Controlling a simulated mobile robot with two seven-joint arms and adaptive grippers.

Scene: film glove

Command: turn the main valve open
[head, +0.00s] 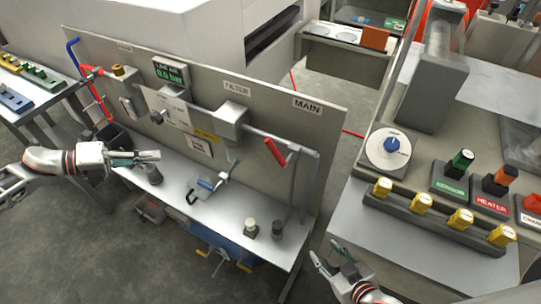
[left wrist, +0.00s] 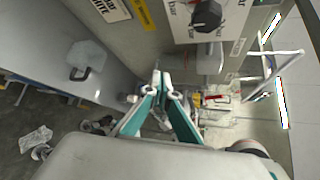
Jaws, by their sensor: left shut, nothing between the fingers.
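The main valve has a red lever (head: 275,151), tilted, on a grey pipe at the right end of the upright panel. It is below and left of the MAIN sign (head: 307,106). My left gripper (head: 158,155) is shut and empty, in front of the panel's left part, well left of the red lever. In the left wrist view its fingertips (left wrist: 161,74) are close together with nothing between them. My right gripper (head: 325,250) is low at the bottom, between the bench and the right-hand console, its fingers apart and empty.
A filter housing (head: 231,122) juts from the panel between my left gripper and the lever. The console (head: 345,205) with yellow knobs stands at right.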

